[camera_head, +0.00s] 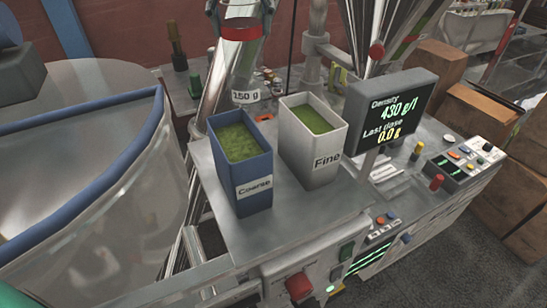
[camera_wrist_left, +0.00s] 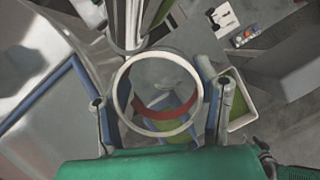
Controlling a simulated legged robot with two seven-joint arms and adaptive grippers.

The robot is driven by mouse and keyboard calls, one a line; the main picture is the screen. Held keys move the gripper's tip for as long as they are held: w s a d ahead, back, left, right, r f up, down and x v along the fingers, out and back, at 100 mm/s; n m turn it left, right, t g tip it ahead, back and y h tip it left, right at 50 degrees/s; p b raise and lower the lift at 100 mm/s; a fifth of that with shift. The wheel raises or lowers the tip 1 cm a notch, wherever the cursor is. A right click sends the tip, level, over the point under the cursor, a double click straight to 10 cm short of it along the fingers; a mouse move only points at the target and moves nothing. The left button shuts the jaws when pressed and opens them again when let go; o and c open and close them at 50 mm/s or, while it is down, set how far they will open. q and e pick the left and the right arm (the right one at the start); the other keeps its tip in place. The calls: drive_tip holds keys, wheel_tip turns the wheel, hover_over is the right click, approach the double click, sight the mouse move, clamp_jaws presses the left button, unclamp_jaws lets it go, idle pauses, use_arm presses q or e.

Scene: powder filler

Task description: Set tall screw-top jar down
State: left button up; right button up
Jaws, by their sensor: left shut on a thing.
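The tall screw-top jar (camera_head: 241,30) is clear with a red band, at the top of the head view above the filler's deck. My left gripper (camera_head: 240,10) is shut around its upper part, with fingers on either side. In the left wrist view the jar's pale round rim (camera_wrist_left: 119,92) shows from above, between the fingertips of my left gripper (camera_wrist_left: 162,112). The jar looks roughly upright and empty. A "150 g" label (camera_head: 245,97) shows below the red band; I cannot tell whether it is on the jar. My right gripper is not in view.
A blue "Coarse" bin (camera_head: 254,190) and a white "Fine" bin (camera_head: 322,160), both with green powder, stand on the grey deck (camera_head: 290,215). A display (camera_head: 390,110) reads 430 g/l and 0.0 g. A blue-rimmed clear vessel (camera_head: 110,220) stands left. Cardboard boxes (camera_head: 485,125) stand right.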

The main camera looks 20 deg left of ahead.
sight(256, 55)
use_arm(q)
drive_tip(key=shift+s+d+f, duration=0.15)
drive_tip(key=shift+d+f, duration=0.1)
drive_tip(key=shift+f, duration=0.2)
drive_tip(key=f, duration=0.1)
drive_tip(key=d+f, duration=0.1)
drive_tip(key=f, duration=0.2)
drive_tip(key=shift+w+d+f, duration=0.25)
drive_tip(key=shift+w+d, duration=0.1)
drive_tip(key=f, duration=0.1)
drive_tip(key=a+f, duration=0.1)
drive_tip(key=f, duration=0.1)
drive_tip(key=f+b, duration=0.1)
drive_tip(key=shift+s+a+f, duration=0.2)
drive_tip(key=shift+s+f, duration=0.05)
drive_tip(key=shift+f, duration=0.15)
drive_tip(key=shift+w+a+f, duration=0.15)
drive_tip(key=shift+a+f, duration=0.05)
drive_tip(key=shift+f, duration=0.1)
drive_tip(key=shift+d, duration=0.55)
drive_tip(key=o, duration=1.6)
drive_tip(key=shift+d, duration=0.15)
